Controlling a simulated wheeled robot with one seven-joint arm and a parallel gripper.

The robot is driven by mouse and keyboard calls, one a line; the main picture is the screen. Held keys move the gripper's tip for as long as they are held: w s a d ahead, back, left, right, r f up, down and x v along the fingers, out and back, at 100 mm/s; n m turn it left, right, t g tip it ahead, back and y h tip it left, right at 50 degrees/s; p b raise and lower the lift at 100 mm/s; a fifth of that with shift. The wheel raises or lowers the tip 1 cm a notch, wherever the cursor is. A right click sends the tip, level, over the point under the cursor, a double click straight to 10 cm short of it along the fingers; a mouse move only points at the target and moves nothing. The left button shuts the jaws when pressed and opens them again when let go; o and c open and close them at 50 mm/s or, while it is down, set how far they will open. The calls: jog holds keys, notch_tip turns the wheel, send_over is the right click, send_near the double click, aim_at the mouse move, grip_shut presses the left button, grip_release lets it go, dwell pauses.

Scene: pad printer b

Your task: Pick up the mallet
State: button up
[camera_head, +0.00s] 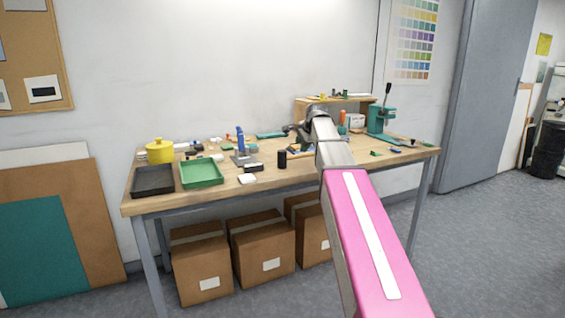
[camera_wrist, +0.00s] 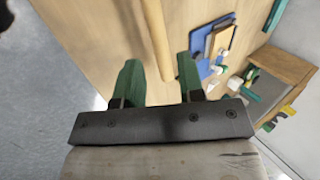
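A pale wooden handle (camera_wrist: 154,35), which looks like the mallet's, runs down from the top edge of the wrist view. Its head is not clearly visible there. My gripper (camera_wrist: 160,72) is open, with two green fingers set well apart. The handle's near part lies between the fingers in the picture, with gaps on both sides. I cannot tell how far it is below the fingertips. In the head view a tan stick (camera_head: 300,153) on the bench may be the same handle; my arm hides my gripper and much of that spot.
The wooden workbench (camera_head: 225,191) holds a green tray (camera_head: 202,181), a black tray (camera_head: 153,192), a yellow pot (camera_head: 160,151), a blue upright tool (camera_head: 240,141) and a black cylinder (camera_head: 282,160). A teal press (camera_head: 377,119) and a wooden shelf (camera_head: 306,109) stand behind my arm.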

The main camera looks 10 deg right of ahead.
aim_at(295, 157)
jog(key=x, duration=0.8)
jog(key=shift+a+f, duration=0.25)
jog(key=shift+f, duration=0.2)
grip_shut()
